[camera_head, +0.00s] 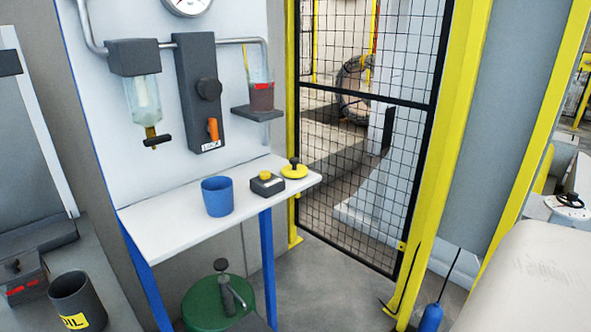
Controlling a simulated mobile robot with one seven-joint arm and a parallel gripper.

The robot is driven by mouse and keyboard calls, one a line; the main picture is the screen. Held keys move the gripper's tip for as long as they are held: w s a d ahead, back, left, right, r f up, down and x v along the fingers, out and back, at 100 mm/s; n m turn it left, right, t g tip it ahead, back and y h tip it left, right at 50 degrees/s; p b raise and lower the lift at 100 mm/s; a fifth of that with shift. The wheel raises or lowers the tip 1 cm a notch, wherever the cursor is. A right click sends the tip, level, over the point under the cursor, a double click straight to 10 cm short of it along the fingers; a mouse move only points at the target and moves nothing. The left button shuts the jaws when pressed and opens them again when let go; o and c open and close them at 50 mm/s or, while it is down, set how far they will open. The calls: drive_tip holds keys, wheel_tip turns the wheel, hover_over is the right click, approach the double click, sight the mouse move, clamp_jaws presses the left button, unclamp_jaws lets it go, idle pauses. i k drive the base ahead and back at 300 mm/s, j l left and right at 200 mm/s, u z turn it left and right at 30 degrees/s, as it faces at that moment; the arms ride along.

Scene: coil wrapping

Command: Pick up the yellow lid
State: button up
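The yellow lid (294,171) is a round yellow disc with a dark knob on top. It lies flat near the right end of the white shelf (165,222). A small dark box with a yellow button (267,184) stands just left of it. My gripper is not visible in this view, so its position relative to the lid cannot be told.
A blue cup (217,196) stands on the shelf left of the button box. Bottles and an orange-handled valve (213,129) hang on the panel above. A black mesh fence (372,130) with yellow posts rises at right. An oil container (78,300) stands at lower left.

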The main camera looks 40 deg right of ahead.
sight(293, 171)
drive_tip(key=i+l+z, duration=0.1)
drive_tip(key=l+z, duration=0.2)
drive_tip(key=i+l+z, duration=0.25)
drive_tip(key=l, duration=0.25)
drive_tip(key=l+z, duration=0.3)
drive_tip(key=i+l+z, duration=0.3)
